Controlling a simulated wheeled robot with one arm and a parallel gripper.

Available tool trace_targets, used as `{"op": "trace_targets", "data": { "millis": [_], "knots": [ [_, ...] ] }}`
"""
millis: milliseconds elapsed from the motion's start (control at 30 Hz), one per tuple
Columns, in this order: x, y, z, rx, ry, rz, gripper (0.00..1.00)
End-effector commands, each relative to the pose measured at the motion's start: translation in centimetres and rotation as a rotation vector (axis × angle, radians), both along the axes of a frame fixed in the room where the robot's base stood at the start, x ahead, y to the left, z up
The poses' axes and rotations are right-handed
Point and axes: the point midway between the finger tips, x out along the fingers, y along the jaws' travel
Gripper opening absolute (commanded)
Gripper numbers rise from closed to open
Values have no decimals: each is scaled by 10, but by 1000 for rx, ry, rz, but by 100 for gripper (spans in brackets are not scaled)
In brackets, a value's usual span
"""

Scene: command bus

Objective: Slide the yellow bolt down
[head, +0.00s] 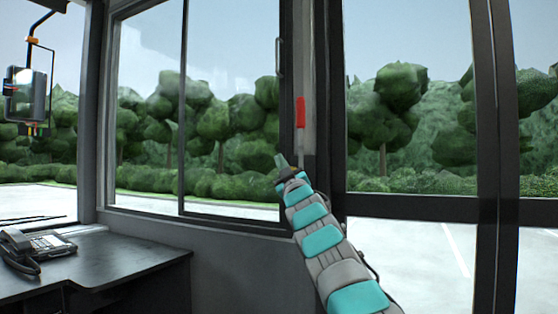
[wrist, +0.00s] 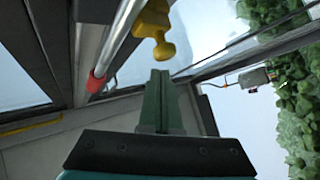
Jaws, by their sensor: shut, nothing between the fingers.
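The yellow bolt (wrist: 155,32) shows at the top of the wrist view, with a rounded knob end; its upper part is cut off by the frame edge. I cannot make it out in the head view. My gripper (wrist: 160,75) has its green fingers pressed together, with their tips just below the knob in the picture and a small gap seeming to lie between. In the head view my gripper (head: 281,160) is raised in front of the window frame, left of the dark post.
A pale rod (wrist: 118,40) with a red section (wrist: 97,82) runs close left of the bolt; its red part also shows in the head view (head: 300,112). A desk (head: 120,255) with a telephone (head: 38,245) stands at lower left. Windows surround the arm.

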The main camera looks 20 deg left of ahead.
Motion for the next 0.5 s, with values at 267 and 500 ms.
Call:
{"op": "trace_targets", "data": {
  "millis": [267,500],
  "knots": [
    [2,-8,-19,0,-1,2,0],
    [3,-11,-23,0,0,2,0]
  ]
}}
